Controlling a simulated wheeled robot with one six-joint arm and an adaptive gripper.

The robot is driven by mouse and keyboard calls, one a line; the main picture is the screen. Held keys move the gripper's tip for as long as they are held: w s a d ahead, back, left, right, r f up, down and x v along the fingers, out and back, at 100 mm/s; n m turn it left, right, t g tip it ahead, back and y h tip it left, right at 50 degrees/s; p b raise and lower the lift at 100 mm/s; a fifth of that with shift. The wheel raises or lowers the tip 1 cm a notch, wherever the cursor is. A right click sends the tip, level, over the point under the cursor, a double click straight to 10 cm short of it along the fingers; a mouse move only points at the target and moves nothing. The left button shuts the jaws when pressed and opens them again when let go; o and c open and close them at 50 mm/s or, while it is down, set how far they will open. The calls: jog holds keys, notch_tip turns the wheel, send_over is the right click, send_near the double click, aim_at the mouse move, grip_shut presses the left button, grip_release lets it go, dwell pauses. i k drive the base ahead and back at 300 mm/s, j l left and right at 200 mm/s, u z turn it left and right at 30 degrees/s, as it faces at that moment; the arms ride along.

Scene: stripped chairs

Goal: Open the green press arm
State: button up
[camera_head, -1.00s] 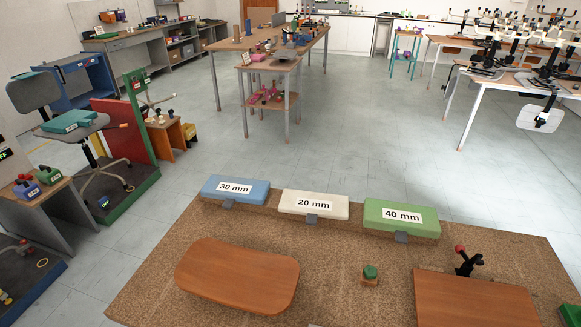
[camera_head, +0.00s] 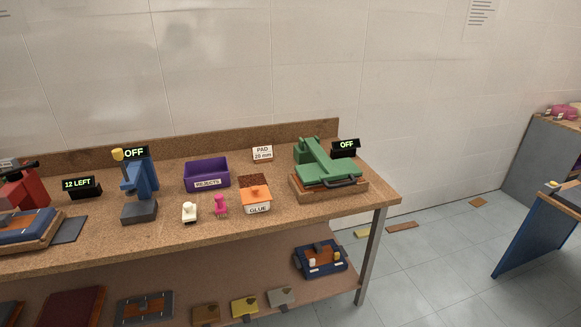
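The green press (camera_head: 304,152) stands on a wooden base (camera_head: 345,190) at the right end of a cork-topped bench. Its green arm (camera_head: 319,158) slopes down toward the front and ends in a flat green plate (camera_head: 328,174) lying low over the base. A dark handle (camera_head: 343,183) sticks out at the plate's front edge. A black display (camera_head: 345,148) behind the press reads OFF. The arm looks lowered. My gripper is not in view.
Left of the press are an orange glue box (camera_head: 256,194), pink (camera_head: 220,205) and white (camera_head: 189,212) small items, a purple REJECTS bin (camera_head: 206,175) and a blue press (camera_head: 138,190). The lower shelf (camera_head: 270,295) holds several items. Floor right of the bench (camera_head: 440,260) is mostly clear.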

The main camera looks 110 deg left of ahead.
aim_at(326, 169)
jog(key=u, duration=2.75)
jog(key=i+j+z, duration=0.1)
jog(key=i, duration=0.15)
jog(key=i+j+z, duration=0.1)
jog(key=i, duration=0.2)
